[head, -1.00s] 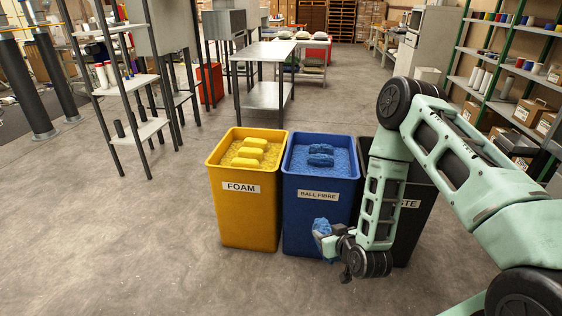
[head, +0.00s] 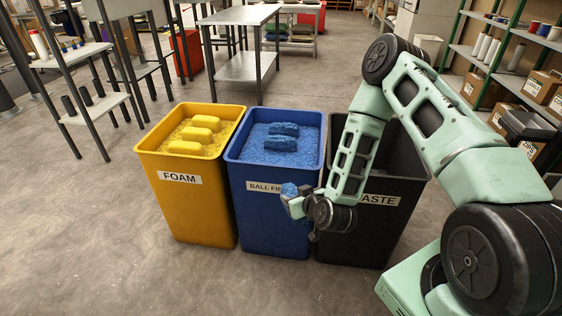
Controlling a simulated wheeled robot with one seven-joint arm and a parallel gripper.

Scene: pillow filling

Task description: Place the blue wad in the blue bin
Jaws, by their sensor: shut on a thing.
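The blue bin (head: 262,205), labelled BALL FIBRE, stands in the middle of a row of three bins. It is filled with blue fibre, and two darker blue wads (head: 283,129) lie on top. My gripper (head: 292,200) is in front of the bin's right front side, below the rim in the picture. It is shut on a small blue wad (head: 289,189), which shows just above the fingers. The gripper covers part of the bin's label. My arm comes in from the right and hides part of the bin's right neighbour.
A yellow bin (head: 190,210) labelled FOAM, with yellow pieces on top, stands left of the blue bin. A black bin (head: 385,215) labelled WASTE stands right. A metal table (head: 240,18) is behind. The floor in front is clear.

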